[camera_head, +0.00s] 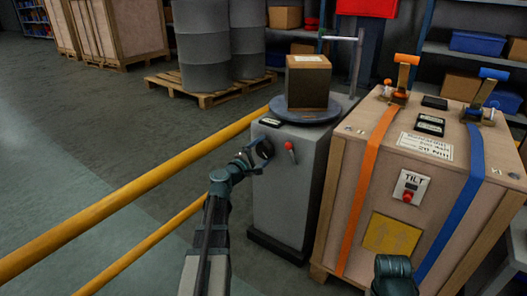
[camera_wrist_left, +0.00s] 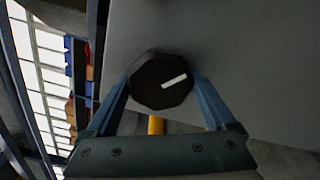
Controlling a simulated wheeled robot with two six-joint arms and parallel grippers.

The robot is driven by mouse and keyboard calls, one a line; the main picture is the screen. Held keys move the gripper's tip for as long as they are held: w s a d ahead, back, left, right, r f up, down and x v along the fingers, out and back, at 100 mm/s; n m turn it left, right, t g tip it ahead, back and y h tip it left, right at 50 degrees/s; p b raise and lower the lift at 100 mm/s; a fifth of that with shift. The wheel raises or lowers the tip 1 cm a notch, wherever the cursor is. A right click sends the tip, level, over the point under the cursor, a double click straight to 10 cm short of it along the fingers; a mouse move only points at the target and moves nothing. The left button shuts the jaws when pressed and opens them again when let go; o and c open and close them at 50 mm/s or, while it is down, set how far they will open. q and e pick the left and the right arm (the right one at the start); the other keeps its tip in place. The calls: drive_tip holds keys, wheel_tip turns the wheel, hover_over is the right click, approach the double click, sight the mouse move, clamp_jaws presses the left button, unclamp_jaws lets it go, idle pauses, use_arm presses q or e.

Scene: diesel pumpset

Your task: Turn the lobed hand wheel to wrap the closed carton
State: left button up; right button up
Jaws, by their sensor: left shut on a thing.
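The lobed hand wheel (camera_wrist_left: 158,82) is a dark knob with a white index mark. It sits on the face of the grey wrapping machine (camera_head: 286,185). My left gripper (camera_wrist_left: 160,95) is shut on it, one finger on each side; in the head view the gripper (camera_head: 254,158) reaches the machine's left face and mostly hides the wheel. The white mark points right and slightly up in the wrist view. The closed carton (camera_head: 307,85) is brown with a pale label and stands on the round turntable (camera_head: 300,117) on top. Only part of my right arm shows at the bottom; its gripper is out of view.
A small red lever (camera_head: 290,148) is on the machine's front, close to my left gripper. A strapped wooden crate (camera_head: 345,200) stands close on the right. Yellow rails (camera_head: 130,205) run along the left. Drums (camera_head: 203,45) stand on a pallet behind.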

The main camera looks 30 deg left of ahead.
use_arm(q)
drive_tip(key=o, duration=1.1)
drive_tip(key=shift+s, duration=0.1)
drive_tip(key=s, duration=0.9)
drive_tip(key=s+a, duration=0.1)
drive_tip(key=s, duration=0.3)
drive_tip(key=shift+s, duration=0.35)
